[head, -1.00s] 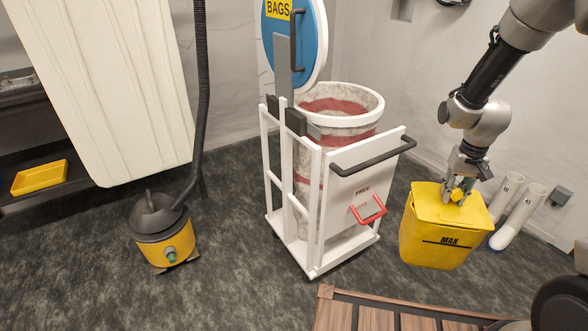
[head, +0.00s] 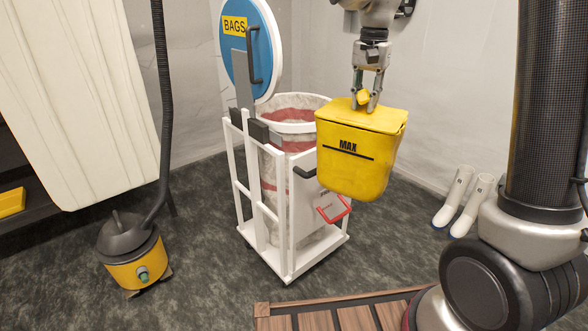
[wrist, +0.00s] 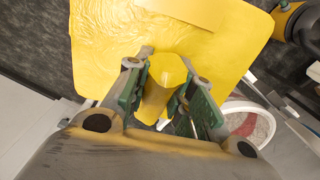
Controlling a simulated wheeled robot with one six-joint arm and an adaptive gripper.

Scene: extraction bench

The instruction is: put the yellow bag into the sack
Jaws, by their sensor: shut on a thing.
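The yellow bag (head: 357,165), boxy with a black MAX line on its side, hangs upright from my gripper (head: 367,98) in the head view. The fingers are shut on the yellow knob at its top; the knob also shows between the fingers (wrist: 166,88) in the wrist view. The sack (head: 290,113) is pale with red bands and stands open at the top in a white wheeled frame (head: 287,232). The bag is apart from the sack opening, to its right in the head view, and covers part of the frame. The round blue BAGS lid (head: 240,62) is raised.
A yellow and black vacuum (head: 135,255) with a tall hose stands at left, near a large cream panel (head: 75,100). White boots (head: 463,205) stand at right. A wooden slatted platform (head: 335,312) lies in front. A red handle (head: 333,208) sticks out of the frame's front.

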